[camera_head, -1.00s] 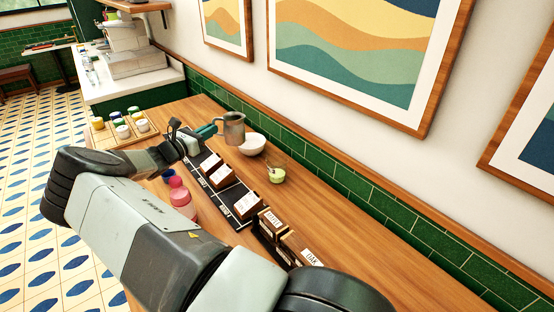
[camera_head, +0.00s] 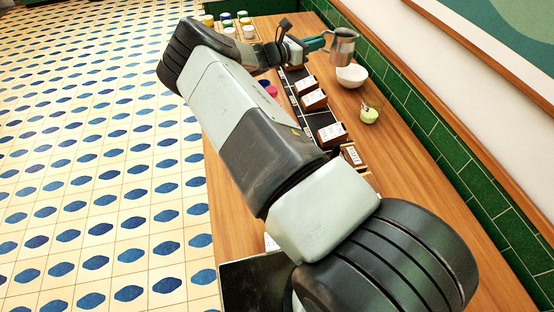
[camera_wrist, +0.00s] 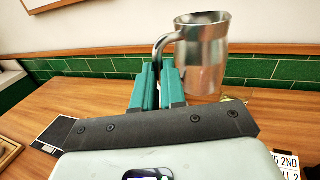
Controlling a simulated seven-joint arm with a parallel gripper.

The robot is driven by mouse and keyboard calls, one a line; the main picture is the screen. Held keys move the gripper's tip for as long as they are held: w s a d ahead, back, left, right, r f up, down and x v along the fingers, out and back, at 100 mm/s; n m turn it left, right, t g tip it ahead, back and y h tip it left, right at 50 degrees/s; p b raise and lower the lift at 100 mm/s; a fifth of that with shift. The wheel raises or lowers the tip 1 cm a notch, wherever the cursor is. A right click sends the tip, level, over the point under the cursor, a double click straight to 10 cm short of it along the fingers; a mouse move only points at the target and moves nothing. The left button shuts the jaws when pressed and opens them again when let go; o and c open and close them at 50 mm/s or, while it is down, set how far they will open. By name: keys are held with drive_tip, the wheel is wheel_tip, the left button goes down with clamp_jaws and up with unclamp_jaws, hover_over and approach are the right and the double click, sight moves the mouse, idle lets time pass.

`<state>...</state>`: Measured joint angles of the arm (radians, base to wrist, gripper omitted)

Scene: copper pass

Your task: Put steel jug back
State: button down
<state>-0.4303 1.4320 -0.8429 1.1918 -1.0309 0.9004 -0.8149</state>
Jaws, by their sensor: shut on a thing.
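The steel jug (camera_head: 343,46) is a grey metal jug with a handle, near the far end of the wooden counter. My gripper (camera_head: 318,42) has teal fingers and is shut on the jug's handle. In the wrist view, the fingertips (camera_wrist: 157,76) close around the lower part of the handle, and the jug (camera_wrist: 203,58) stands upright to the right of them. Whether its base touches the counter is hard to tell. A white bowl (camera_head: 351,76) is just below the jug in the head view.
A black strip (camera_head: 291,100) with brown labelled boxes (camera_head: 314,100) runs along the counter. A small glass with green contents (camera_head: 369,115) stands near the tiled wall (camera_head: 424,122). Several coloured-lid jars (camera_head: 228,24) are at the far left. Bare counter (camera_head: 410,190) lies at the near right.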

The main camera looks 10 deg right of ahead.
drive_tip(key=s+a+r+n+t+y, duration=0.1)
drive_tip(key=s+a+n+t, duration=0.15)
drive_tip(key=s+a, duration=1.05)
drive_tip(key=s+a+r+n+t+y, duration=0.1)
drive_tip(key=s+a+t, duration=0.2)
drive_tip(key=s+a, duration=1)
drive_tip(key=shift+g, duration=0.25)
drive_tip(key=f, duration=0.6)
drive_tip(key=w+a+f, duration=0.1)
drive_tip(key=f, duration=0.6)
drive_tip(key=w+a+f, duration=0.1)
drive_tip(key=f, duration=0.6)
drive_tip(key=shift+w+a, duration=0.15)
drive_tip(key=shift+w, duration=0.05)
drive_tip(key=shift+f, duration=0.2)
drive_tip(key=c, duration=1.2)
unclamp_jaws()
drive_tip(key=shift+r, duration=0.1)
